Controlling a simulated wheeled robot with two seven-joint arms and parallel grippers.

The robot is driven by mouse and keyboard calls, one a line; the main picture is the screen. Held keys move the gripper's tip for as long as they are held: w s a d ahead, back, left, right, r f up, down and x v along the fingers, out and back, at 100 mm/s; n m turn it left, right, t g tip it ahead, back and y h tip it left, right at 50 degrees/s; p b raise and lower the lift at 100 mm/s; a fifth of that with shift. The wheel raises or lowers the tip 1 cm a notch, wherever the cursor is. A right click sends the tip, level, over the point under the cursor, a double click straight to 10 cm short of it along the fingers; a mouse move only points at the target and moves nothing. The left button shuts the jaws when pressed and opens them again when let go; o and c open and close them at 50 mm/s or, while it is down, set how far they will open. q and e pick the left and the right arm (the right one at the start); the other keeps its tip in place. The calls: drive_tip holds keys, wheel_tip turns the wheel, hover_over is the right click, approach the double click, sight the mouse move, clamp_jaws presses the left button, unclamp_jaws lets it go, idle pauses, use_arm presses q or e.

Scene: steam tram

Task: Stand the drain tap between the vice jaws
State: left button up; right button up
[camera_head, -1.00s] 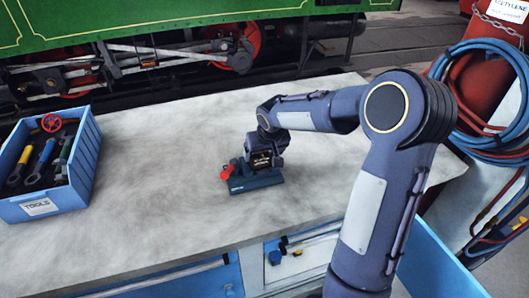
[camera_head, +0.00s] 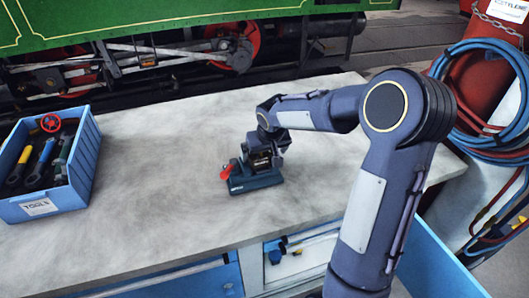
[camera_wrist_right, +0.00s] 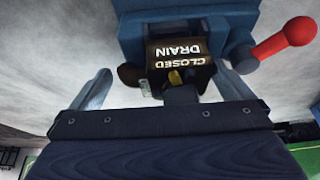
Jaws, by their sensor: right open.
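The blue vice (camera_head: 256,183) sits on the workbench, with a red handle (camera_head: 226,172) at its left. The wrist view shows the vice (camera_wrist_right: 180,18) at the top and its red handle (camera_wrist_right: 285,42) at the right. The drain tap (camera_wrist_right: 180,68), dark with a label reading "CLOSED DRAIN", appears between the blue jaws; how deep it sits is hidden. My right gripper (camera_wrist_right: 167,88) is open, one finger on either side of the tap, both looking clear of it. In the head view my right gripper (camera_head: 264,153) is directly above the vice. My left gripper is not in view.
A blue tool box (camera_head: 88,165) with several tools stands at the bench's left. The grey workbench (camera_head: 160,150) is clear between box and vice. A green steam tram (camera_head: 150,15) stands behind. Blue and red hoses (camera_head: 475,130) hang at the right.

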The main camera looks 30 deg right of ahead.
drive_tip(key=shift+r+p, duration=2.1)
drive_tip(key=shift+r, duration=1.25)
drive_tip(key=shift+s+r, duration=0.25)
drive_tip(key=shift+s, duration=0.05)
drive_tip(key=s+a+r+y, duration=0.1)
drive_tip(key=s+a+r, duration=0.2)
drive_tip(key=s, duration=0.4)
drive_tip(key=s+a+r+y, duration=0.1)
drive_tip(key=s+a+r, duration=0.15)
drive_tip(key=s, duration=0.45)
drive_tip(key=s+a+y, duration=0.1)
drive_tip(key=s+a, duration=0.2)
drive_tip(key=s, duration=0.3)
drive_tip(key=s+a+f+n+t+y, duration=0.1)
drive_tip(key=s+a, duration=0.3)
drive_tip(key=s, duration=0.3)
drive_tip(key=shift+s+a+f+y, duration=0.25)
drive_tip(key=shift+a+f+y, duration=0.05)
drive_tip(key=shift+y, duration=0.1)
